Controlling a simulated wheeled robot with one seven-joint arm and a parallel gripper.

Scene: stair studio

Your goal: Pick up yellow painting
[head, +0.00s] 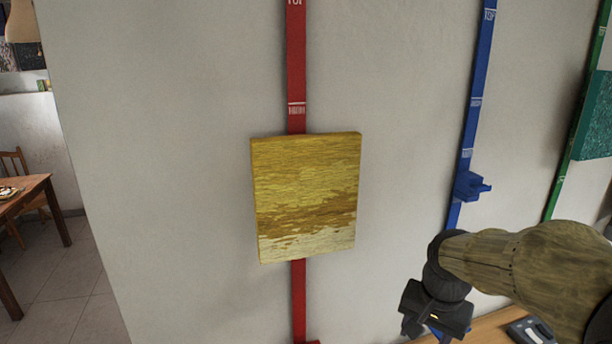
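The yellow painting (306,190) is a thick panel with streaks of yellow, brown and cream. It hangs on the red vertical strip (297,60) on the white wall, near the middle of the head view. My gripper (428,325) is at the lower right, below and to the right of the painting and apart from it. Its fingers are dark and partly cut off by the bottom edge, so their opening is unclear. Whatever holds the painting to the strip is hidden behind it.
A blue strip (476,100) with a blue bracket (470,186) is on the wall to the right. A green strip (574,140) and a teal painting (594,118) are farther right. A wooden surface (492,328) is below. A table (30,195) and chair stand beyond the wall's left edge.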

